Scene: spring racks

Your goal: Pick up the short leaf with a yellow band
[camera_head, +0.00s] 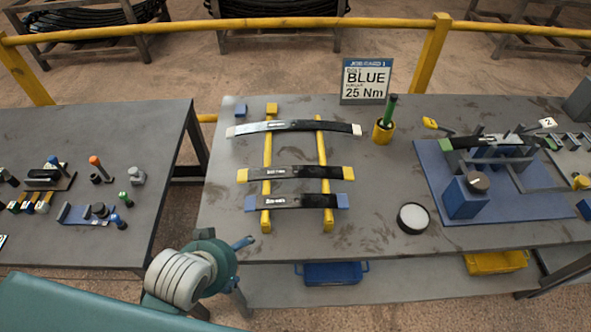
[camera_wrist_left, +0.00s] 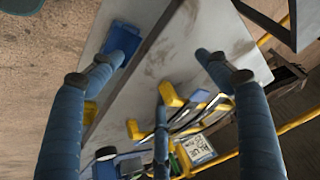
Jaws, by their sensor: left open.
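A short dark leaf with yellow bands at both ends (camera_head: 295,173) lies across two yellow bars on the grey table. It is the middle of three leaves. Behind it is a longer leaf with whitish ends (camera_head: 293,127); in front is a short leaf with blue ends (camera_head: 296,202). My left gripper (camera_head: 243,243) is at the table's front-left edge, left of and nearer than the leaves, apart from them. In the left wrist view my left gripper (camera_wrist_left: 162,58) has its blue fingers spread with nothing between them. The leaves are partly hidden there. My right gripper is not in view.
A job card reading BLUE 25 Nm (camera_head: 366,82) and a yellow cup with a green-handled tool (camera_head: 383,131) stand behind right. A round black-rimmed dish (camera_head: 413,218) and a blue fixture board (camera_head: 435,170) are right. A second table (camera_head: 150,130) stands left across a gap.

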